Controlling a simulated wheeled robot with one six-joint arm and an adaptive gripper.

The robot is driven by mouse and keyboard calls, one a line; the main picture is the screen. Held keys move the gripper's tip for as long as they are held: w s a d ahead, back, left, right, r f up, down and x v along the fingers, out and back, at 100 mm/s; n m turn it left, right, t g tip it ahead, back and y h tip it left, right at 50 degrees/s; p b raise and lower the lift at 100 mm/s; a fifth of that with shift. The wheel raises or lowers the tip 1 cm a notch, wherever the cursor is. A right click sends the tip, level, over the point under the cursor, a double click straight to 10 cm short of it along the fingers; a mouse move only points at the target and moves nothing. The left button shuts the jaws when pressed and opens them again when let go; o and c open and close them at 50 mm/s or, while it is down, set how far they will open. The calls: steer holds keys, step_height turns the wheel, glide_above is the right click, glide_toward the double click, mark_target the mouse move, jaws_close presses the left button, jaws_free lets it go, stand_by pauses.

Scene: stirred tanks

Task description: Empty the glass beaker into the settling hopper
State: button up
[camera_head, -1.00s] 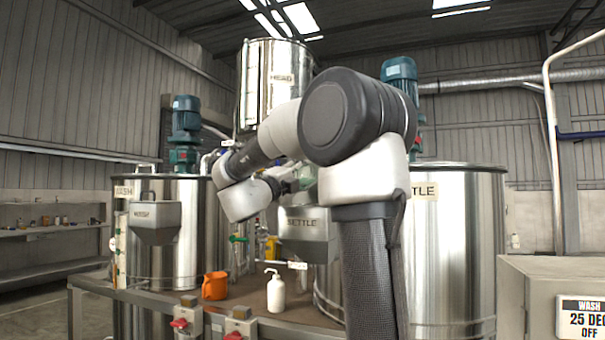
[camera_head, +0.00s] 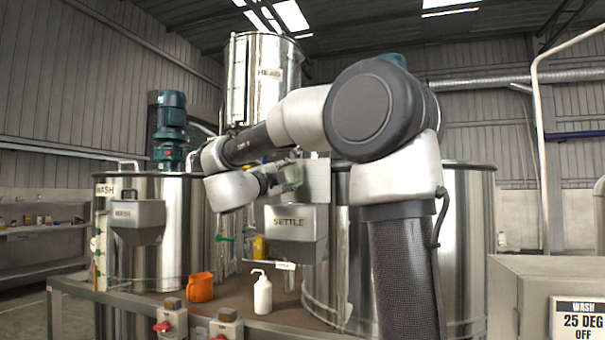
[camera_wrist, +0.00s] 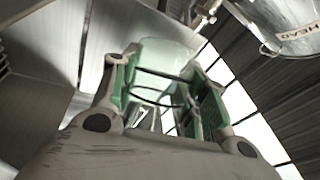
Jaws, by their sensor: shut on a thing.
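My gripper (camera_head: 274,180) is shut on the glass beaker (camera_head: 291,177), a clear, greenish vessel. The beaker is held just above the settling hopper (camera_head: 294,240), a steel hopper marked SETTLE on the front of the right tank. In the wrist view, the beaker (camera_wrist: 165,57) sits between the two green-padded fingers of my gripper (camera_wrist: 165,100), with dark bands across its glass. Whether it holds anything, and how far it is tilted, I cannot tell. The hopper's inside is hidden from the head camera.
A similar hopper marked WASH (camera_head: 138,220) hangs on the left tank (camera_head: 175,225). The HEAD tank (camera_head: 268,78) rises behind. A grey cabinet (camera_head: 530,275) stands at right.

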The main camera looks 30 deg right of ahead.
steer(key=shift+d+n, duration=0.1)
steer(key=shift+n, duration=0.4)
steer(key=n, duration=0.1)
steer(key=n+y, duration=0.2)
steer(key=shift+w+n+g, duration=0.25)
steer(key=shift+n+g, duration=0.05)
steer(key=shift+n, duration=0.1)
steer(key=n+y, duration=0.1)
steer(key=n, duration=0.1)
steer(key=n+g, duration=0.1)
steer(key=n, duration=0.1)
steer(key=shift+r+y, duration=0.15)
steer(key=shift+y, duration=0.25)
steer(key=shift+s+r+n+g+y, duration=0.1)
steer(key=shift+n+g+y, duration=0.1)
steer(key=shift+n+g, duration=0.35)
steer(key=shift+s+r+n+g+y, duration=0.1)
steer(key=shift+n+g+y, duration=0.2)
steer(key=shift+n, duration=0.35)
steer(key=n+g, duration=0.1)
steer(key=s+n+g, duration=0.1)
steer(key=shift+r+n, duration=0.3)
steer(key=shift+n, duration=0.1)
